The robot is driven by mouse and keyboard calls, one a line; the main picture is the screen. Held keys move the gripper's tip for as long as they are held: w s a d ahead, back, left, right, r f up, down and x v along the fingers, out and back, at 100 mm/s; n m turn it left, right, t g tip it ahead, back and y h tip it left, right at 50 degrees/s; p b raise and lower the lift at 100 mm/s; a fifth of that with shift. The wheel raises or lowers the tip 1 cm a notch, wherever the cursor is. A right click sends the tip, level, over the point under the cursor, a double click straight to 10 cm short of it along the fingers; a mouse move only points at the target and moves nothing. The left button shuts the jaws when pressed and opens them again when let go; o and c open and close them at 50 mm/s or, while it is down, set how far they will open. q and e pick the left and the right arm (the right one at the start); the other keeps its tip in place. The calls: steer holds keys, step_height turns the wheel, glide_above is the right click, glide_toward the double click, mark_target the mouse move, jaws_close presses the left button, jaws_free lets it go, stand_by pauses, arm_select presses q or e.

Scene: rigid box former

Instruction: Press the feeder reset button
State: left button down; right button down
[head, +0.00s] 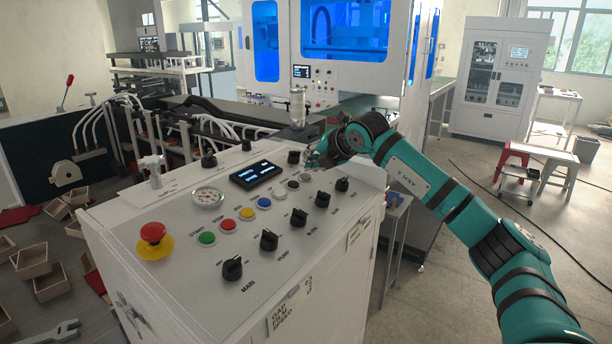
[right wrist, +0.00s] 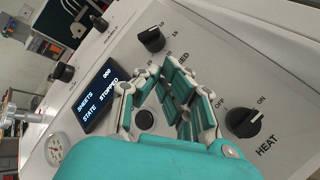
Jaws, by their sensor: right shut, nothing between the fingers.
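The control panel (head: 180,208) has a row of round push buttons: green (head: 207,238), red (head: 228,225), yellow (head: 247,213), blue (head: 264,202) and two pale ones (head: 279,193). Their small labels are mostly unreadable, so I cannot tell which one is the feeder reset button. My right gripper (head: 313,160) is over the far right part of the panel, beyond the pale buttons. In the right wrist view its teal fingers (right wrist: 160,78) are shut and empty, with a dark round part (right wrist: 145,120) showing between the finger links. Contact with the panel cannot be judged. My left gripper is out of view.
A red mushroom button (head: 153,233) on a yellow base, a gauge (head: 208,198) and a display (head: 258,174) share the panel. Black knobs line its right side, including the HEAT knob (right wrist: 243,122). The wrist view shows the display (right wrist: 98,100) reading STOPPED.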

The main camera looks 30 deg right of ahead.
steer(key=r+p, duration=0.1)
steer(key=r, duration=0.1)
steer(key=s+r+p, duration=0.1)
steer(key=r, duration=0.1)
steer(key=shift+d+r, duration=0.2)
steer(key=shift+r, duration=0.05)
stand_by(0.7)
